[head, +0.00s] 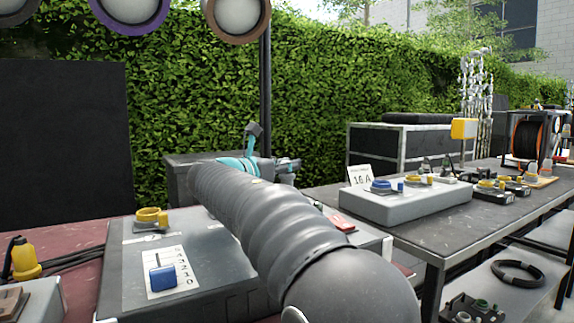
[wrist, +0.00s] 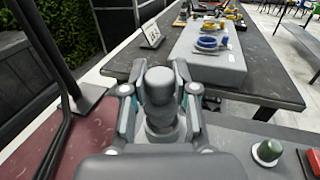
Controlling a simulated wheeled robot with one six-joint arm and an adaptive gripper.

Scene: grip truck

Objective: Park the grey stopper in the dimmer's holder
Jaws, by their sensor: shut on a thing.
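The grey stopper (wrist: 158,95) is upright between the fingers of my gripper (wrist: 157,100) in the wrist view, with both fingers shut around it. In the head view my gripper (head: 262,165) is mostly hidden behind my grey arm, beyond the dimmer box. The dimmer (head: 215,265) is a flat grey box with a blue slider knob (head: 162,277) low on a numbered scale. A yellow ring-shaped holder (head: 152,217) stands on its back left corner. The holder looks empty and is well to the left of my gripper.
A light grey box (head: 410,203) with blue and yellow rings and a "16 A" card (head: 361,177) stands on the table at right. A green dome (wrist: 268,152) and a red block (wrist: 310,160) show in the wrist view. A dark post (head: 266,90) rises behind my gripper.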

